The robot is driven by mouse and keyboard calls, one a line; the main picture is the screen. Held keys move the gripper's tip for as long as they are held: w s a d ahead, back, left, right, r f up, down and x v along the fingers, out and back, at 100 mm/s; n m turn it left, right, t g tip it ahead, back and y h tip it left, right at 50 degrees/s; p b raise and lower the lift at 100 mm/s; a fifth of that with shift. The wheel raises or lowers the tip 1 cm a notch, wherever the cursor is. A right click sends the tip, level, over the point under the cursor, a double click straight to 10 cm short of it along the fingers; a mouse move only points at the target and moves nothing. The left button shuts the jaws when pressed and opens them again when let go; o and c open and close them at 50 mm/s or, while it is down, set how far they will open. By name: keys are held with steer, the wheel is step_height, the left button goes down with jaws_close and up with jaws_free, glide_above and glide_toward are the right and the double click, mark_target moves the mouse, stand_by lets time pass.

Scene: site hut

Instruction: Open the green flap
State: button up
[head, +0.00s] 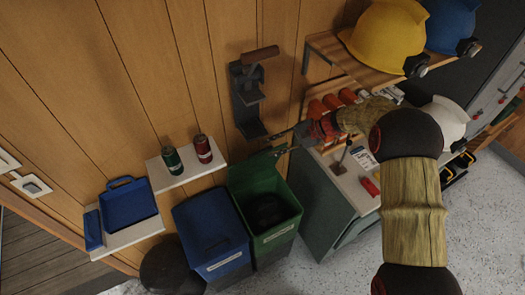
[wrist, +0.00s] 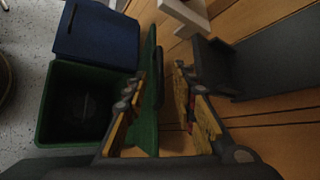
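The green bin (head: 283,228) stands against the wood wall, and its dark inside shows. Its green flap (head: 254,168) stands raised at the wall side of the opening. In the wrist view the flap (wrist: 147,95) is seen nearly edge-on, with the open bin mouth (wrist: 42,118) to its left. My gripper (head: 284,143) is at the upper right of the flap in the head view. In the wrist view my gripper (wrist: 160,108) has its fingers well apart, and the flap shows between them. I cannot tell whether a finger touches it.
A blue bin (head: 213,235) with its lid (wrist: 97,38) down stands next to the green bin. A small shelf (head: 180,175) holds a green can and a red can. A grey wall bracket (head: 247,100) is above the bins. A cabinet (head: 325,205) stands to the right.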

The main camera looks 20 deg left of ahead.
steer(key=shift+v, duration=2.3)
steer(key=shift+c, duration=0.2)
